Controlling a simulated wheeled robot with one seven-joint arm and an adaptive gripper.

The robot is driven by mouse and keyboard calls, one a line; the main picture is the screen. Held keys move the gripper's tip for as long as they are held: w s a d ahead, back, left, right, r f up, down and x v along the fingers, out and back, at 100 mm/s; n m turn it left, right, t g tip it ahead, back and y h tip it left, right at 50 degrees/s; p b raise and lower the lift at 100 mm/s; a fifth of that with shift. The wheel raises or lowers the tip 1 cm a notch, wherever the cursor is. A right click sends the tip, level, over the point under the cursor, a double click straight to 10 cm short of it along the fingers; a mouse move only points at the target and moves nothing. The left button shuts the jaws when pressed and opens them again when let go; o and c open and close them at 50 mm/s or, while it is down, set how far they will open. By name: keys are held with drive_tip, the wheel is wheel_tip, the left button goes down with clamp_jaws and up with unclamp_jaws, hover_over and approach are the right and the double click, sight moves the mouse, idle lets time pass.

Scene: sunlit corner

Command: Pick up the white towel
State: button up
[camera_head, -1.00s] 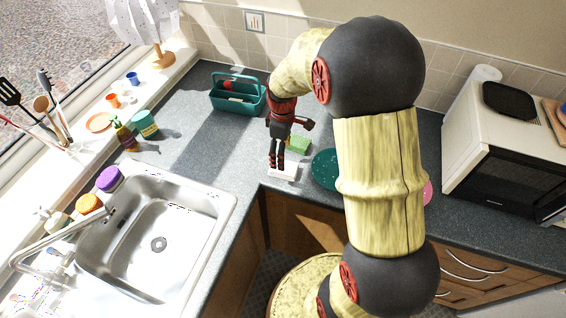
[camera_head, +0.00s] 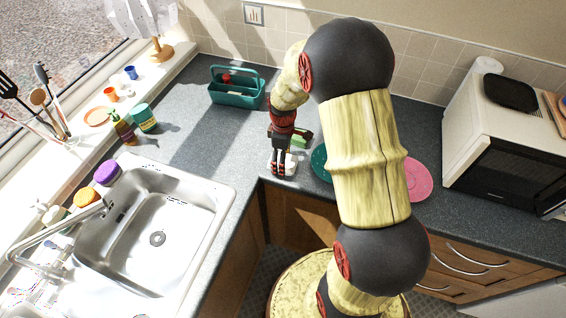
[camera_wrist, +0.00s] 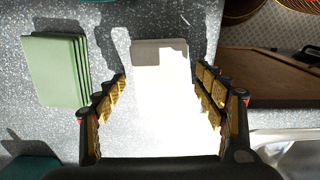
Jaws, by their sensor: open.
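The white towel (camera_wrist: 160,115) lies flat on the grey counter near its front edge. In the wrist view it is brightly sunlit, with a shaded far end. It also shows in the head view (camera_head: 291,167), partly hidden by my fingers. My gripper (camera_wrist: 160,80) is open and points down, with one finger on each side of the towel. In the head view my gripper (camera_head: 281,170) is low over the towel. I cannot tell whether the fingers touch the counter.
A green stack (camera_wrist: 52,70) lies just left of my gripper in the wrist view. A teal caddy (camera_head: 237,92) stands behind, and a pink plate (camera_head: 417,180) and dark green plate (camera_head: 319,160) lie to the right. The sink (camera_head: 150,235) is at left.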

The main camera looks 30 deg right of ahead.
drive_tip(key=shift+c, duration=1)
drive_tip(key=c, duration=1)
drive_tip(key=shift+c, duration=0.2)
drive_tip(key=shift+r, duration=0.15)
drive_tip(key=shift+r, duration=0.3)
wheel_tip(320, 180, up, 2)
drive_tip(key=shift+w+r+p, duration=0.1)
drive_tip(key=shift+p, duration=0.2)
drive_tip(key=s+r, duration=0.2)
drive_tip(key=r, duration=0.1)
drive_tip(key=s+r+p, duration=0.1)
drive_tip(key=s+r, duration=0.1)
drive_tip(key=shift+a+r, duration=0.1)
drive_tip(key=shift+a, duration=0.15)
drive_tip(key=s+a+r+p, duration=0.1)
drive_tip(key=s+r, duration=0.3)
drive_tip(key=s, duration=0.6)
drive_tip(key=shift+a+r, duration=0.2)
drive_tip(key=shift+r, duration=0.15)
